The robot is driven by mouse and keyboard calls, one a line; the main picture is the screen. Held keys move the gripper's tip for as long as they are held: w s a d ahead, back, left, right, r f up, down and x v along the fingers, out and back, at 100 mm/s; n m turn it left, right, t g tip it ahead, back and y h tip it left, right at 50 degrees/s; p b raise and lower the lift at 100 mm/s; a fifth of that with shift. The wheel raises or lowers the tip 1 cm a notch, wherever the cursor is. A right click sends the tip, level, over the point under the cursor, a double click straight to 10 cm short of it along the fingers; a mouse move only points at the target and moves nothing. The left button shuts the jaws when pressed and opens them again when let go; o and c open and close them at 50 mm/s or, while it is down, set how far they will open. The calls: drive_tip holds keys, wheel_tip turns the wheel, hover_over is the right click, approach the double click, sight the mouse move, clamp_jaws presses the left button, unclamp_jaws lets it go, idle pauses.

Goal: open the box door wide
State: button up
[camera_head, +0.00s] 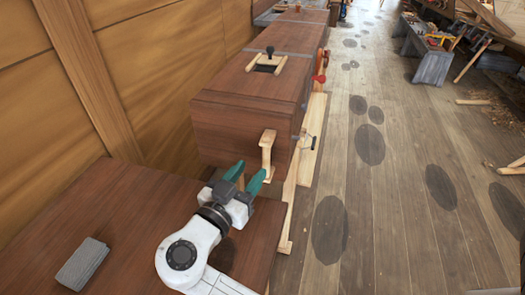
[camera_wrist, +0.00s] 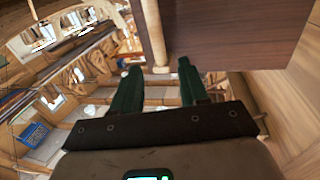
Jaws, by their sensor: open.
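The box (camera_head: 245,95) is a long dark red-brown wooden chest along the wall. Its near end face, the door (camera_head: 225,139), looks shut, flush with the box. A pale wooden upright handle (camera_head: 267,152) stands on the right part of that face. My gripper (camera_head: 250,174) is open, its two green fingers pointing at the door just left of and below the handle. In the wrist view the dark door panel (camera_wrist: 235,35) fills the upper right. The handle (camera_wrist: 154,36) shows between the lines of the open fingertips (camera_wrist: 159,66), seemingly ahead of them; contact cannot be told.
A brown bench top (camera_head: 130,225) lies under my arm, with a grey block (camera_head: 82,263) at its left. A wooden wall (camera_head: 165,60) closes the left side. Open plank floor (camera_head: 385,200) lies to the right. A grey sawhorse bench (camera_head: 425,55) stands far right.

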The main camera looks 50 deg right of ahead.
sight(264, 155)
drive_tip(key=d, duration=0.2)
drive_tip(key=d+p, duration=0.1)
drive_tip(key=d, duration=0.2)
drive_tip(key=w+d+p, duration=0.1)
drive_tip(key=d, duration=0.2)
drive_tip(key=shift+w+d, duration=0.1)
drive_tip(key=shift+d, duration=0.15)
drive_tip(key=shift+c, duration=0.2)
clamp_jaws()
